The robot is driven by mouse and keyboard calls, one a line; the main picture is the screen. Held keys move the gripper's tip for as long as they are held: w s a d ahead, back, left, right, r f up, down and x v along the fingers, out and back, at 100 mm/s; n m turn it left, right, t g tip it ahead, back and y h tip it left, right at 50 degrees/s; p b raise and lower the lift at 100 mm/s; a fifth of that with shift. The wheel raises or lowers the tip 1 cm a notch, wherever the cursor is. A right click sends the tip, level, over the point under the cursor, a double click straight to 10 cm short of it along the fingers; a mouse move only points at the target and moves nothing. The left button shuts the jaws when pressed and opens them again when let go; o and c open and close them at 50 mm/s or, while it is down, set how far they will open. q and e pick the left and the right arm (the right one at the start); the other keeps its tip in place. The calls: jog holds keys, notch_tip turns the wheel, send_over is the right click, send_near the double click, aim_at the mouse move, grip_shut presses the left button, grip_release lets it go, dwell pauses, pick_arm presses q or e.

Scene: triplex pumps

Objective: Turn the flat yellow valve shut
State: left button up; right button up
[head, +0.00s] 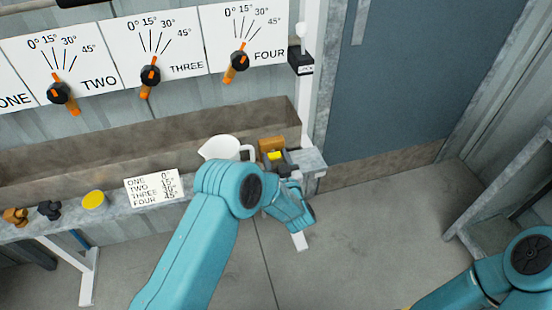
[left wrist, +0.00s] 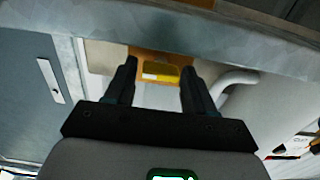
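A flat yellow piece (head: 277,156), which looks like the valve, is at the right end of the grey ledge, in front of an orange-brown block (head: 271,144). In the left wrist view the yellow piece (left wrist: 160,70) shows beyond and between the fingertips. My left gripper (head: 279,161) is at this spot, partly hidden by its own wrist. Its fingers (left wrist: 158,68) stand apart, one on each side of the yellow piece; I cannot tell whether they touch it. The valve's mount is mostly hidden. My right gripper is out of view; only its arm shows at lower right.
A white jug (head: 224,148) stands close left of my left gripper. The grey ledge (head: 313,160) also holds a card (head: 152,190), a round yellow piece (head: 95,200) and black and orange knobs. Dial boards with orange handles hang above. The floor (head: 365,230) is clear.

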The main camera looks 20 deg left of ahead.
pick_arm(q)
jog(key=c, duration=0.6)
jog(key=shift+f+n+b, duration=0.2)
jog(key=shift+n+b, duration=0.4)
jog(key=shift+b, duration=0.3)
jog(key=n+b, duration=0.5)
jog(key=b, duration=0.2)
jog(key=n+b, duration=0.4)
jog(key=b, duration=0.3)
jog(key=n+b, duration=0.5)
jog(key=b, duration=0.2)
jog(key=shift+s+a+f+n, duration=0.1)
jog(key=shift+a+f+n, duration=0.05)
jog(key=shift+f+n, duration=0.15)
jog(key=shift+r+n+b, duration=0.25)
jog(key=shift+n+b, duration=0.95)
jog(key=shift+b, duration=0.5)
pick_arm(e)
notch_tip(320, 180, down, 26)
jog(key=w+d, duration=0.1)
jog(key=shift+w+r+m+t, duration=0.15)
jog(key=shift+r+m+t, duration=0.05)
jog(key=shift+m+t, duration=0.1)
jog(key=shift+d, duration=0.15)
pick_arm(q)
jog(key=o, duration=1)
jog(key=shift+o, duration=0.2)
